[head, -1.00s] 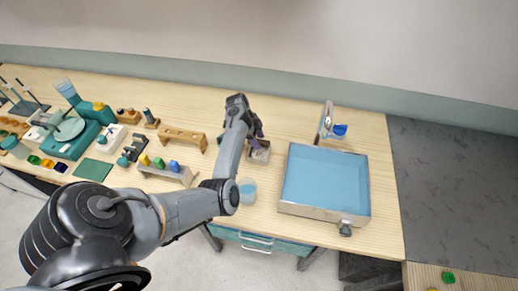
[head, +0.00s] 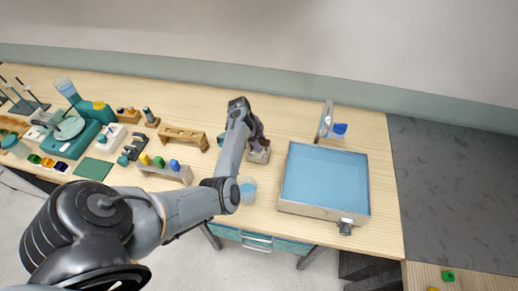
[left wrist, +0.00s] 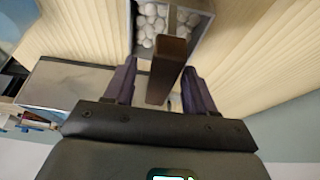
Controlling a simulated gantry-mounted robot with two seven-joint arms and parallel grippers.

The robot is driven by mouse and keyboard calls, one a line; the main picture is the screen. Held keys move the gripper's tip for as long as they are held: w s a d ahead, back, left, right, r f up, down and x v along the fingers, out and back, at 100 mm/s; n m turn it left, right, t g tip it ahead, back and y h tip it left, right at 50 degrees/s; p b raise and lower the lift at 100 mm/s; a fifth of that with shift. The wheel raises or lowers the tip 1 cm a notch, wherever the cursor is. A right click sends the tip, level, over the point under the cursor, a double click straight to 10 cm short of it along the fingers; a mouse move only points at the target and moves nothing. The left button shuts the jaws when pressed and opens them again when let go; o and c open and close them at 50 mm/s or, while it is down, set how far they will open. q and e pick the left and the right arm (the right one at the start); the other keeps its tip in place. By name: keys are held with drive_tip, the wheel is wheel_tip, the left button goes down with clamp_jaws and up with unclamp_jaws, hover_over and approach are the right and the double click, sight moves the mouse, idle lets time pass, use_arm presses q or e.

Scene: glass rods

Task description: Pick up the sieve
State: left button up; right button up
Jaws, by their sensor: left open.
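The sieve appears to be the small grey-walled box (left wrist: 207,5) holding several white balls, with a brown bar-like handle (left wrist: 170,65) reaching from it toward my gripper in the left wrist view. In the head view the box (head: 259,156) sits on the wooden table, partly hidden by my left gripper (head: 257,140). My left gripper (left wrist: 160,68) is open, with one dark purple finger on each side of the brown handle. I cannot tell whether the fingers touch it. My right gripper is not in view.
A wide basin of blue liquid (head: 325,178) stands right of the box. A clear cup with blue contents (head: 247,190) stands near the front edge. A wooden rack (head: 184,137) and a grey rack (head: 165,170) stand to the left. Table behind the gripper is clear.

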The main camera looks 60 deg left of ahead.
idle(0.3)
use_arm(q)
clamp_jaws()
idle(0.5)
wheel_tip(320, 180, up, 10)
drive_tip(key=shift+r+b, duration=0.25)
drive_tip(key=shift+b, duration=0.3)
